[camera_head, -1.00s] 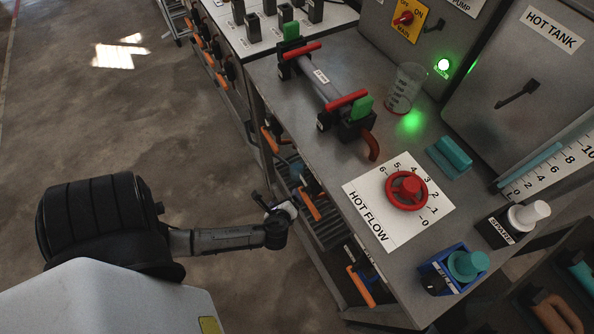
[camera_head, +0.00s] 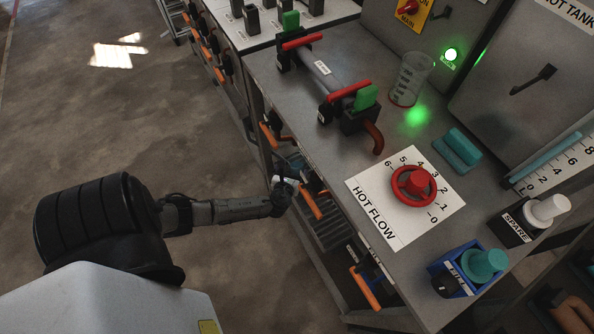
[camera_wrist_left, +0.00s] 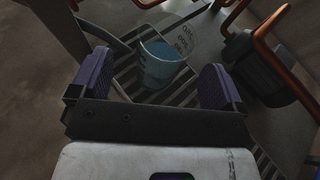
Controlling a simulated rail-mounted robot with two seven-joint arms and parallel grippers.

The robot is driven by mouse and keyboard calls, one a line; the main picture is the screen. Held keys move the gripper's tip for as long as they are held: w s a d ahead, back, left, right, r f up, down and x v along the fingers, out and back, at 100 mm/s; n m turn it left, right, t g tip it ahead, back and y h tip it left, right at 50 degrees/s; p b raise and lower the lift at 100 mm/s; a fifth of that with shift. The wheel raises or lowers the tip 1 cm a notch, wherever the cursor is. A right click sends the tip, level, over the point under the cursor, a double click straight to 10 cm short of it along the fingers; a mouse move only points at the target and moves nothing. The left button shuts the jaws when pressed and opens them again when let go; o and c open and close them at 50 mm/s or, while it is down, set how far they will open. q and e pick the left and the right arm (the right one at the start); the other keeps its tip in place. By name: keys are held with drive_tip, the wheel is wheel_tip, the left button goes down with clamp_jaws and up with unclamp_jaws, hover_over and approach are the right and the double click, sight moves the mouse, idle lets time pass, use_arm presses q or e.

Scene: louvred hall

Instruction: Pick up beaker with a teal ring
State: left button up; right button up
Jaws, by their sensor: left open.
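A clear beaker (camera_wrist_left: 162,62) with dark markings and a teal-blue lower part stands on a slatted shelf in the left wrist view. Its ring is hard to make out in the dim light. My left gripper (camera_wrist_left: 160,82) is open, with its purple pads on either side of the view and the beaker beyond, between them but not touched. In the head view, my left gripper (camera_head: 290,182) is at the side of the bench, by the lower shelf. A second beaker (camera_head: 409,80) with a red ring at its base stands on the bench top. My right gripper is not in view.
The slatted lower shelf (camera_head: 328,232) lies under the steel bench, with orange handles (camera_head: 312,204) along its side. Orange bars (camera_wrist_left: 272,30) and a dark block (camera_wrist_left: 262,72) stand right of the beaker. Open floor (camera_head: 130,130) lies to the left.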

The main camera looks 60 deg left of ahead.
sight(299, 158)
use_arm(q)
drive_tip(key=shift+w+b+x, duration=0.2)
drive_tip(key=shift+b+x, duration=1.4)
drive_tip(key=shift+x, duration=0.9)
drive_tip(key=shift+w+a+r, duration=0.1)
drive_tip(key=shift+w+r, duration=0.05)
drive_tip(key=shift+w, duration=0.15)
drive_tip(key=shift+s, duration=0.1)
drive_tip(key=shift+c, duration=0.3)
drive_tip(key=shift+c, duration=0.8)
drive_tip(key=c, duration=1)
drive_tip(key=shift+r, duration=0.1)
